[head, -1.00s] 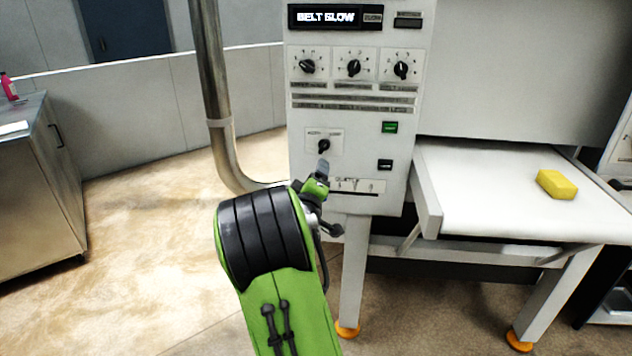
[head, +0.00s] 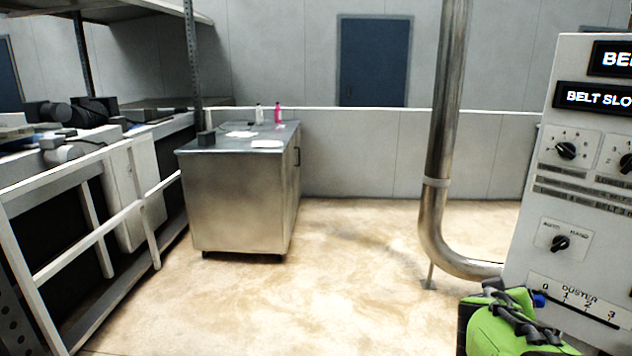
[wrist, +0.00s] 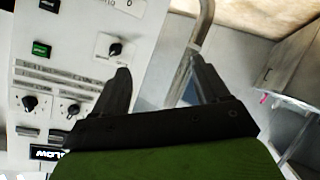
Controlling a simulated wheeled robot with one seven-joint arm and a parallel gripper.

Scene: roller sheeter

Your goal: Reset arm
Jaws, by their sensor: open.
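My green and black arm (head: 508,325) is at the lower right of the head view, folded low in front of the white control panel (head: 600,200). Its fingertips cannot be made out there. In the wrist view my gripper (wrist: 160,80) is open, with two dark fingers spread apart and nothing between them.
A curved metal pipe (head: 436,180) stands left of the panel. A steel cabinet (head: 240,205) with bottles and papers stands at middle left. A white-railed machine (head: 110,215) runs along the left edge. Open floor (head: 330,280) lies between.

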